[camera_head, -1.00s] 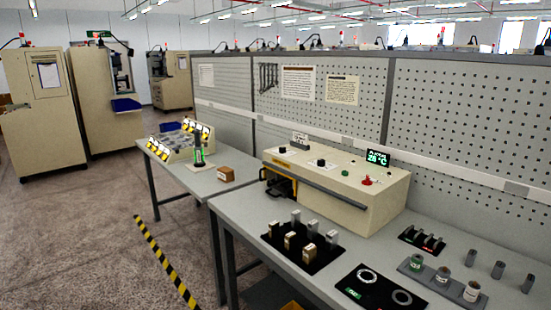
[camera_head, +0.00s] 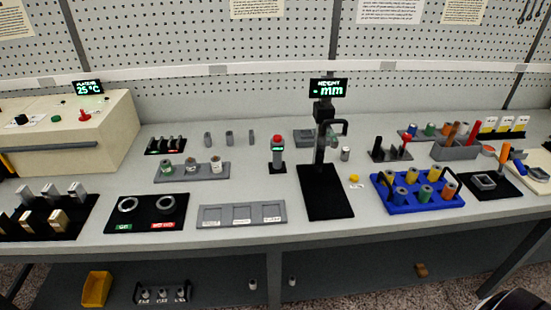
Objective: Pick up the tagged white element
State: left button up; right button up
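I cannot tell for sure which piece is the tagged white element. A pale cylinder with a label (camera_head: 216,165) stands at the right end of a grey holder (camera_head: 178,178), beside two other cylinders. A small whitish-grey cylinder (camera_head: 345,153) stands alone right of the height gauge, with a small yellow piece (camera_head: 354,178) and a tiny white label (camera_head: 356,186) in front of it.
The height gauge (camera_head: 325,190) on its black base stands mid-bench. A grey three-pocket tray (camera_head: 241,214) is left of it. A blue rack (camera_head: 417,205) with several coloured spools is to the right. A beige machine (camera_head: 105,125) stands at the left. Bare bench lies between the items.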

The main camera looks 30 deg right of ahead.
aim_at(216, 161)
jog(key=z, duration=0.4)
jog(key=j+z, duration=0.2)
jog(key=z, duration=0.25)
jog(key=k+j+z, duration=0.1)
jog(key=z, duration=0.35)
jog(key=k+j+z, duration=0.15)
jog(key=z, duration=0.3)
jog(key=j, duration=0.1)
